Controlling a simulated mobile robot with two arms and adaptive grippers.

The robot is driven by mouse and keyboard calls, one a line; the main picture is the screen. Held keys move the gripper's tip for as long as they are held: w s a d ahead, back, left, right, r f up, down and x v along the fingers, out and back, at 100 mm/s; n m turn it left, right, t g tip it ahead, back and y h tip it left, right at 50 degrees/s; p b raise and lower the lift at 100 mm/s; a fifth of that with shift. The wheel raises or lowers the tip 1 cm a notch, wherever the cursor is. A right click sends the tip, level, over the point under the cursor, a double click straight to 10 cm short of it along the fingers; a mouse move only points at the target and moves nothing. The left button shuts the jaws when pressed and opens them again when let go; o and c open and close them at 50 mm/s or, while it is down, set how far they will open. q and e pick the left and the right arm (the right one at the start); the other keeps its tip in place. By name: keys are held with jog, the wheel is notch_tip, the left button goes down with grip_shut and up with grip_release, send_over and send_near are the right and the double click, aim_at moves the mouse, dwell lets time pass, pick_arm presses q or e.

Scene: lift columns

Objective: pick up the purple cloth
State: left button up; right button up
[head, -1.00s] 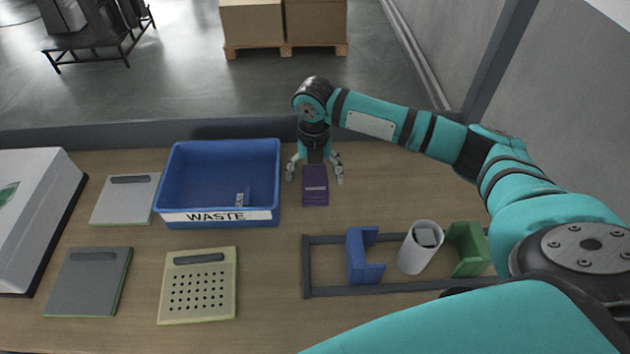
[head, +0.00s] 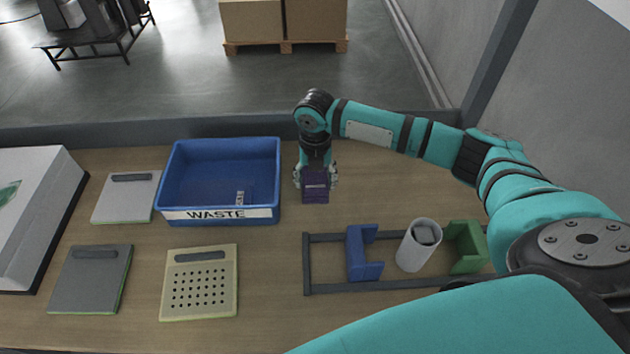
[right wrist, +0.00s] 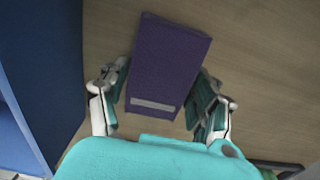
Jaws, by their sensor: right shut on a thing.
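The purple cloth (head: 316,191) is a small folded block with a pale label strip, on the table to the right of the blue waste bin. My right gripper (head: 316,178) is lowered over it from above, with a finger on each side. In the right wrist view the cloth (right wrist: 168,62) lies between the two fingers of the gripper (right wrist: 163,95), which are shut on it. I cannot tell any gap between the cloth and the table. My left gripper is not in view.
In front is a dark frame (head: 308,265) with a blue holder (head: 358,255), white cup (head: 418,248) and green holder (head: 467,248). Flat panels (head: 199,257) lie at left.

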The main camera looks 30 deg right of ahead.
aim_at(315, 179)
jog(key=shift+r, duration=0.1)
notch_tip(315, 179, up, 10)
jog(key=shift+f+b, duration=0.1)
jog(key=shift+b, duration=0.65)
jog(key=o, duration=0.4)
jog(key=c, duration=0.3)
jog(key=shift+f, duration=0.1)
